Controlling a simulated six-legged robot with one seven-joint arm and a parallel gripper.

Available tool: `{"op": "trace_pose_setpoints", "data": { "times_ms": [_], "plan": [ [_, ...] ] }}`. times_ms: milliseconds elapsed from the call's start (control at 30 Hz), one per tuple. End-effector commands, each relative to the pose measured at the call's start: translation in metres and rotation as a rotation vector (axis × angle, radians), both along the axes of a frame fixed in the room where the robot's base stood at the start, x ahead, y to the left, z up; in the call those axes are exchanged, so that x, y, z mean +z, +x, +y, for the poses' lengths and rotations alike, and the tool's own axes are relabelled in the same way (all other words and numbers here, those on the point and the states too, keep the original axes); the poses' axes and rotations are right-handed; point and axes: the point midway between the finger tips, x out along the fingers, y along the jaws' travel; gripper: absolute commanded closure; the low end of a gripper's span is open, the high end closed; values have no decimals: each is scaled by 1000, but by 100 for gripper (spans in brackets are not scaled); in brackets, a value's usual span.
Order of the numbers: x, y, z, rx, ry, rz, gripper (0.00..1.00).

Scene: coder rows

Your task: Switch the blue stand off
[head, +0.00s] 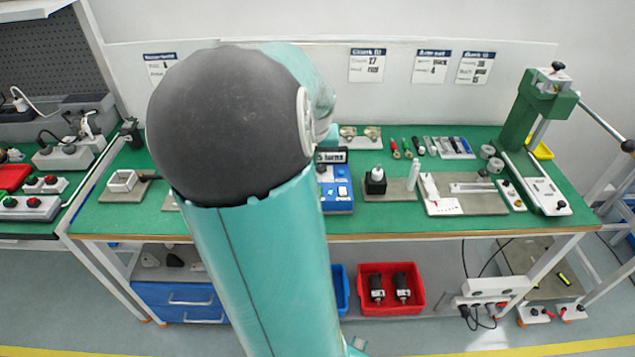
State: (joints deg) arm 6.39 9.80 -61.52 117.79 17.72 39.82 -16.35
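The blue stand (338,199) sits on the green workbench (400,222), just right of my arm in the head view. It has a blue base, a light panel with small controls, and a dark sign on top that seems to read "5 turns". My teal arm with its large dark joint fills the left middle of the view and hides the stand's left side. The stand's switch is too small to make out, and I cannot tell its state. My gripper does not show.
Fixtures and a green press (540,110) stand further right. Several hand tools lie at the back. A red bin (391,309) sits below the bench. Bare bench lies along the front edge.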

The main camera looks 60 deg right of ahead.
Motion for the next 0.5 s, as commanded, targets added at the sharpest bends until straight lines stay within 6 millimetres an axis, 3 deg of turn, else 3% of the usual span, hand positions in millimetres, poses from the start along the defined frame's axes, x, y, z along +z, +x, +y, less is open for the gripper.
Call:
{"op": "trace_pose_setpoints", "data": {
  "times_ms": [100, 500],
  "plan": [
    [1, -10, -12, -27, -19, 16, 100],
    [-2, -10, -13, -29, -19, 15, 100]
  ]
}}
